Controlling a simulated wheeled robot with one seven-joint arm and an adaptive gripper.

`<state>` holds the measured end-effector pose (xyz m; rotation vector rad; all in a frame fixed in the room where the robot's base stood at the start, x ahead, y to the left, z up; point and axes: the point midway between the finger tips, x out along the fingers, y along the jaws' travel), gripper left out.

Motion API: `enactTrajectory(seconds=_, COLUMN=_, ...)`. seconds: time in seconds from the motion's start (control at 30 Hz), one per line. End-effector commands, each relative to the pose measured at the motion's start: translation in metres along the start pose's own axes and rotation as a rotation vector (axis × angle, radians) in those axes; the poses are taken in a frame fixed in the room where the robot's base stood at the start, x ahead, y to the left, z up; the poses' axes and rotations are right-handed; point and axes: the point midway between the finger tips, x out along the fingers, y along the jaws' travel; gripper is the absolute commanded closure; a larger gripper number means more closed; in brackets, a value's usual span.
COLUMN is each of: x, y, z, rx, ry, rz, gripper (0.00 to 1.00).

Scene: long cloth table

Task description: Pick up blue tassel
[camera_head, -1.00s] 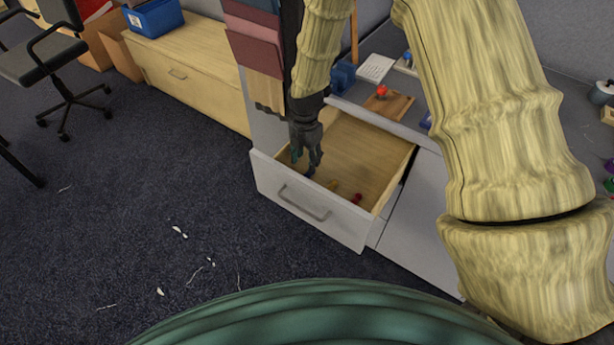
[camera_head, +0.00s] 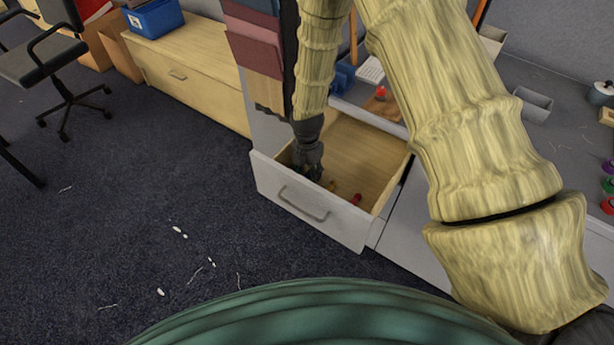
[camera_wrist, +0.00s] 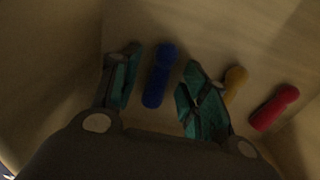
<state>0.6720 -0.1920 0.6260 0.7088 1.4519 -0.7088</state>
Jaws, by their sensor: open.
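The blue tassel (camera_wrist: 159,76) lies in the open drawer (camera_head: 352,236), and in the wrist view it shows between the two teal finger pads of my gripper (camera_wrist: 157,92). The fingers are apart, one on each side of it, and do not clearly touch it. In the head view my gripper (camera_head: 309,176) points down inside the drawer near its front left corner. The blue tassel is hard to make out there, as the gripper covers it.
A yellow tassel (camera_wrist: 234,84) lies just right of the right finger, and a red tassel (camera_wrist: 274,107) lies farther right. The drawer walls stand close around my gripper. The drawer's right and rear floor (camera_head: 370,155) is bare.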

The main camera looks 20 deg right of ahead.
Motion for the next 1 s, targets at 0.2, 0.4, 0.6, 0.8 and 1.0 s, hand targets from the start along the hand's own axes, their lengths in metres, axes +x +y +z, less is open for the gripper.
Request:
enactTrajectory(seconds=0.2, x=0.000, y=0.000, z=0.000, rx=0.000, ry=0.000, rz=0.000, gripper=0.81)
enactTrajectory(seconds=0.4, x=0.000, y=0.000, z=0.000, rx=0.000, ry=0.000, rz=0.000, gripper=0.95)
enactTrajectory(seconds=0.6, x=-0.001, y=0.000, z=0.000, rx=0.000, ry=0.000, rz=0.000, gripper=0.95)
enactTrajectory(seconds=0.8, x=-0.014, y=0.001, z=0.000, rx=0.000, ry=0.000, rz=0.002, gripper=0.95)
enactTrajectory(seconds=1.0, x=-0.044, y=0.001, z=0.001, rx=0.000, ry=0.000, rz=0.003, gripper=0.95)
